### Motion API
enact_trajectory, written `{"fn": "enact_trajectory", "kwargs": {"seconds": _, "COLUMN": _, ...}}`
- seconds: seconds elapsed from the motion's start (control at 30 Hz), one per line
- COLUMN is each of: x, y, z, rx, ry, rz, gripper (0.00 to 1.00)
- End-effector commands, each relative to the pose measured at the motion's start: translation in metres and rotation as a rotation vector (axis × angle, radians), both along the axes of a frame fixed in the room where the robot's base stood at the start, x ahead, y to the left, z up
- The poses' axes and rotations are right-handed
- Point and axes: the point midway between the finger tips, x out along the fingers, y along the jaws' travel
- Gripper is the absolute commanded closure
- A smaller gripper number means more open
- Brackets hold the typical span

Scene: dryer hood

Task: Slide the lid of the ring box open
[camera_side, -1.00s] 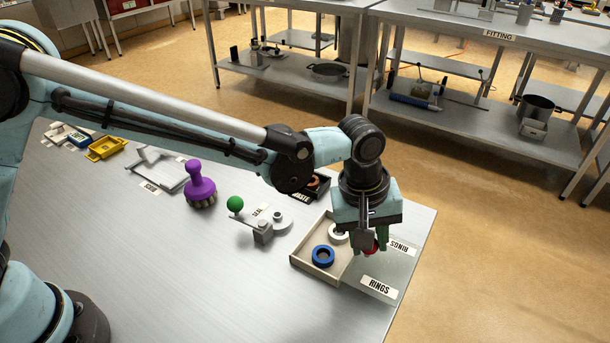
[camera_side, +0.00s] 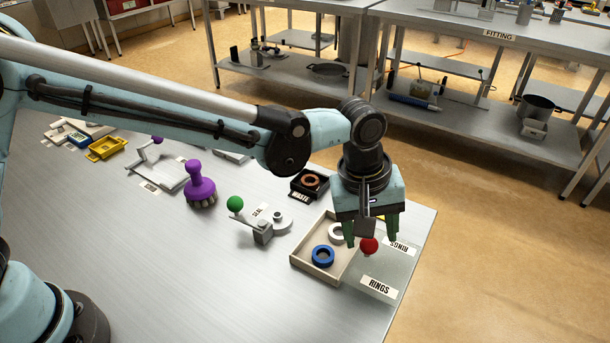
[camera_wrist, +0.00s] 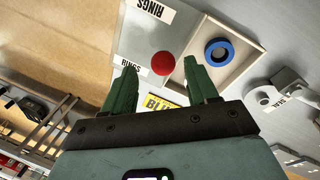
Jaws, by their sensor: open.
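The ring box (camera_side: 318,280) is a shallow beige tray near the table's right edge. A blue ring (camera_side: 323,256) and a white ring stand in its uncovered left part; the blue ring also shows in the wrist view (camera_wrist: 218,53). The grey, see-through-looking lid (camera_side: 352,276) lies to the right, with a red ball knob (camera_side: 369,245) on it. My gripper (camera_side: 370,236) is open and empty at the knob, its green fingers apart on either side. In the wrist view the knob (camera_wrist: 163,63) sits just beyond and between the fingertips (camera_wrist: 160,78).
RINGS labels (camera_side: 379,287) lie by the lid. A black WASTE box (camera_side: 310,184) holds a copper-coloured ring. A seal fixture with a green ball (camera_side: 235,204) and a purple brush (camera_side: 200,186) stand to the left. A yellow label (camera_wrist: 165,101) is partly hidden behind my gripper. Front table surface is clear.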

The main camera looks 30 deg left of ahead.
Motion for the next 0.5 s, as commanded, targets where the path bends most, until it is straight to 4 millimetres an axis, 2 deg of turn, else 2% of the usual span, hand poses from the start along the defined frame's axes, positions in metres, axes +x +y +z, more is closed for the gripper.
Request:
{"fn": "enact_trajectory", "kwargs": {"seconds": 0.1, "x": -0.003, "y": 0.005, "z": 0.026, "rx": 0.0, "ry": 0.0, "rz": 0.0, "gripper": 0.42}}
{"fn": "enact_trajectory", "kwargs": {"seconds": 0.3, "x": -0.007, "y": 0.01, "z": 0.064, "rx": -0.001, "ry": 0.0, "rz": 0.0, "gripper": 0.42}}
{"fn": "enact_trajectory", "kwargs": {"seconds": 0.5, "x": -0.009, "y": 0.014, "z": 0.087, "rx": -0.002, "ry": 0.0, "rz": -0.001, "gripper": 0.42}}
